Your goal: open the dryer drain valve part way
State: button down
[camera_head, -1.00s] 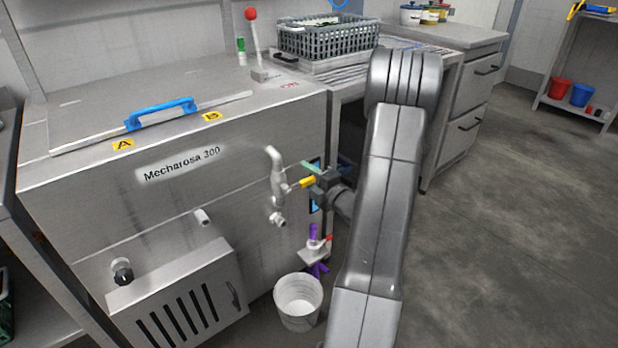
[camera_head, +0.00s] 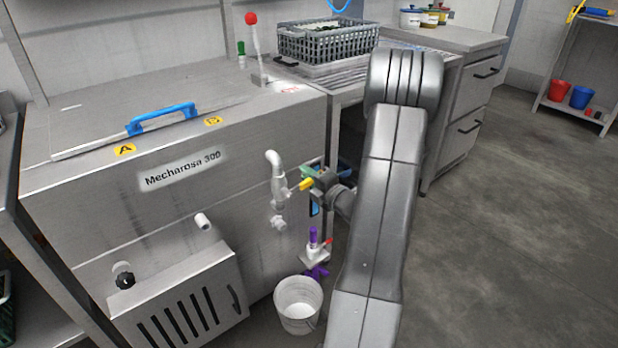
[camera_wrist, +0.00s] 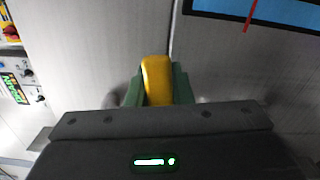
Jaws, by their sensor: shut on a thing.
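A yellow lever handle (camera_head: 306,184) sticks out to the right from this valve. My gripper (camera_head: 312,181) is shut on the yellow handle. In the wrist view the yellow handle (camera_wrist: 157,80) sits between the green fingers of my gripper (camera_wrist: 158,90). The handle's inner end and the valve body are hidden in the wrist view.
A white bucket (camera_head: 298,304) stands on the floor below the valve. A grey basket (camera_head: 328,40) sits on the rack behind. The floor at right is clear.

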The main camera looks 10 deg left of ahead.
jog(key=shift+s+a+r+n, duration=0.15)
jog(key=shift+s+r+n, duration=0.1)
jog(key=shift+r+n, duration=0.55)
jog(key=shift+s+a+r+n, duration=0.2)
jog(key=shift+r+n, duration=0.25)
jog(key=shift+n, duration=0.7)
jog(key=shift+s+a+r+n, duration=0.15)
jog(key=shift+s+r+n, duration=0.1)
jog(key=shift+r+n, duration=0.55)
jog(key=shift+f+n, duration=0.2)
jog(key=shift+n, duration=0.05)
jog(key=c, duration=1.3)
grip_release()
jog(key=p+v, duration=0.3)
jog(key=v, duration=1)
jog(key=shift+s+d, duration=0.25)
jog(key=shift+d, duration=0.05)
